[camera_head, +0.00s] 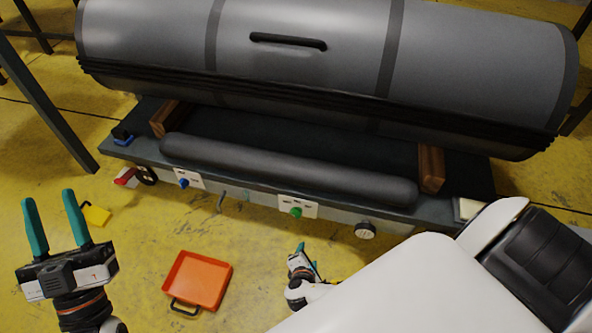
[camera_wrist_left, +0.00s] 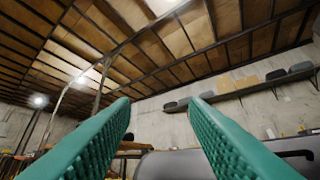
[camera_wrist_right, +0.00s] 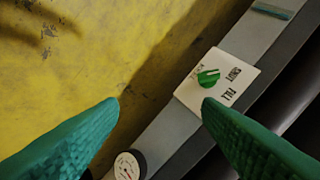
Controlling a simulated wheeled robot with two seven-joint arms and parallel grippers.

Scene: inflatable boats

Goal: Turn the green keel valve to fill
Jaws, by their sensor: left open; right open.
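The green keel valve (camera_head: 296,212) is a small green knob on a white labelled plate (camera_head: 284,206) on the front face of the bench. In the right wrist view the green knob (camera_wrist_right: 208,78) sits on its plate ahead of my right gripper (camera_wrist_right: 160,105), near the right fingertip. My right gripper's fingers are open and empty; whether a finger touches the knob I cannot tell.
A blue knob (camera_head: 184,183) on a similar plate and a red-handled valve (camera_head: 125,176) are further left on the bench (camera_head: 240,192). A round gauge (camera_head: 365,230) is right of the green valve. An orange tray (camera_head: 198,279) lies on the floor. A grey inflatable tube (camera_head: 290,170) lies above.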

